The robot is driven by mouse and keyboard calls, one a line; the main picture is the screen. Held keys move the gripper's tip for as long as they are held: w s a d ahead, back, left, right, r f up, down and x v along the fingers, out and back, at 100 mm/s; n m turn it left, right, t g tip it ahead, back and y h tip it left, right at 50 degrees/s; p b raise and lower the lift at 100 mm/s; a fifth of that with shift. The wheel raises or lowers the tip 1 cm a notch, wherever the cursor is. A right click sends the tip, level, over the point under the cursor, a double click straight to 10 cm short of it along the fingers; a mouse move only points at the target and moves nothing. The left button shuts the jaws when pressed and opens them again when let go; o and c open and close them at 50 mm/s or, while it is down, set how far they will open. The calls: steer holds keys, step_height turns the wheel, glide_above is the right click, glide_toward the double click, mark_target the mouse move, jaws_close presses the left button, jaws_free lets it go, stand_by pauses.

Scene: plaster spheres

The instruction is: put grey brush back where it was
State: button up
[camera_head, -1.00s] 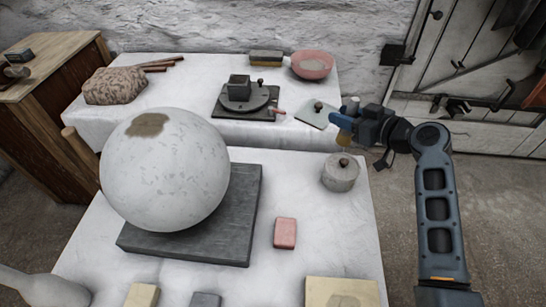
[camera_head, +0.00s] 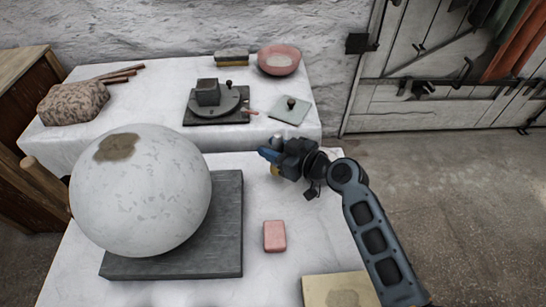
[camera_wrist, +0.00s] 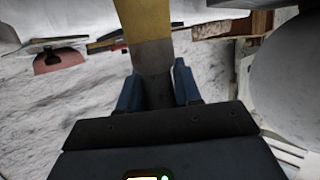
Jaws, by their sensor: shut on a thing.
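My gripper (camera_head: 270,155) is at the right back part of the front white table, beside the large plaster sphere (camera_head: 140,190). Its blue fingers are shut on a slim upright thing, which I take to be the grey brush (camera_head: 277,171). A yellowish part shows below the fingers, and a small pale tip shows above them. In the wrist view the gripper (camera_wrist: 158,90) is closed around the brush's grey section (camera_wrist: 152,65), with a yellow band beyond it. The brush's far end is out of that view.
The sphere sits on a dark slab (camera_head: 228,220). A pink block (camera_head: 274,236) and a yellowish board (camera_head: 335,288) lie on the front table. The back table holds a turntable (camera_head: 222,108), a pink bowl (camera_head: 278,60), a brush-like block (camera_head: 231,58) and a knobbed plate (camera_head: 289,110).

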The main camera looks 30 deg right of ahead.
steer(key=shift+f+b, duration=0.35)
steer(key=shift+f, duration=1.55)
steer(key=shift+f, duration=0.15)
steer(key=o, duration=1)
steer(key=shift+o, duration=0.2)
steer(key=v, duration=1.2)
steer(key=shift+a, duration=0.1)
